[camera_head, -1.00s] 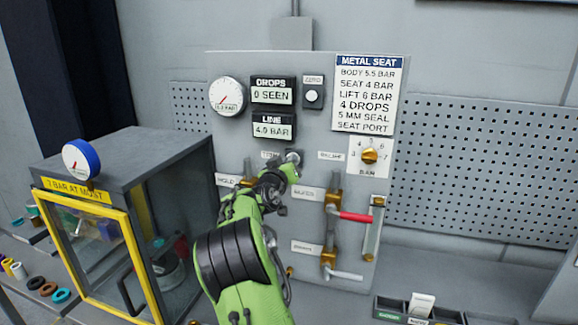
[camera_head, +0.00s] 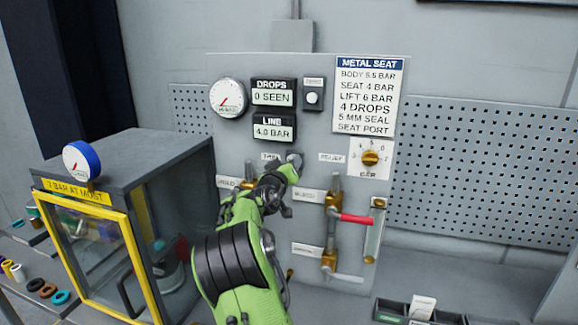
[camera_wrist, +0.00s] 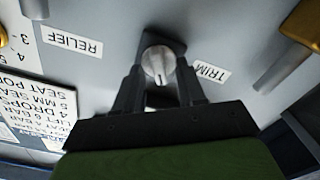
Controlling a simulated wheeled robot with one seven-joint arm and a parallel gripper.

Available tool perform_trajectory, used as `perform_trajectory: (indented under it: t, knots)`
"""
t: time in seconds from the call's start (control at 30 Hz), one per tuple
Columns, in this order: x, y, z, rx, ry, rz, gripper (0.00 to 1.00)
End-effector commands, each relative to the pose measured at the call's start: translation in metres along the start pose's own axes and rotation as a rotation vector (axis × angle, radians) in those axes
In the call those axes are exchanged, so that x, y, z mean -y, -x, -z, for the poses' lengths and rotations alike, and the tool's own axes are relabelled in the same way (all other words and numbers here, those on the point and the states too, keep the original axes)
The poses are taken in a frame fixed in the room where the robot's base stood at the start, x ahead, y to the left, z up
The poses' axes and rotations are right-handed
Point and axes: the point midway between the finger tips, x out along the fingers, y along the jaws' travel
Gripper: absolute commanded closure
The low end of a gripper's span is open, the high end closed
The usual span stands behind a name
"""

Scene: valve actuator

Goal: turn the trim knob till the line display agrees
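The trim knob (camera_wrist: 158,64) is a small pale metal knob on the grey panel, beside the TRIM label (camera_wrist: 211,73). It also shows at the tip of my arm in the head view (camera_head: 294,158). My gripper (camera_wrist: 159,72) has one dark finger on each side of the knob, close against it, and appears shut on it. The knob's face has a dark slot pointing toward the gripper's palm. The line display (camera_head: 274,129) reads 4.0 BAR. The METAL SEAT card (camera_head: 368,95) lists body 5.5 bar, seat 4 bar and lift 6 bar.
The drops display (camera_head: 273,93) reads 0 SEEN. A brass relief knob (camera_head: 370,158) is right of the trim knob. Below are valves, one with a red handle (camera_head: 356,218). A yellow-framed cabinet (camera_head: 128,240) stands left. A compartment tray (camera_head: 393,308) is lower right.

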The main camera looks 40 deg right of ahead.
Motion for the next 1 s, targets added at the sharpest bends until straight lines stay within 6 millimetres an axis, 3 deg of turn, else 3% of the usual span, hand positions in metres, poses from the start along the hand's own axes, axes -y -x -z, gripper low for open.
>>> perform_trajectory:
  t: [0.23,0.37,0.8,1.0]
  knots:
    - [0.0,0.001,0.0,-0.001,-0.001,0.0,0.61]
    - [0.002,0.015,0.0,-0.002,-0.003,0.002,0.61]
    - [0.003,0.133,-0.003,-0.003,-0.003,0.006,0.61]
    - [0.001,0.157,-0.001,-0.001,-0.001,0.001,0.61]
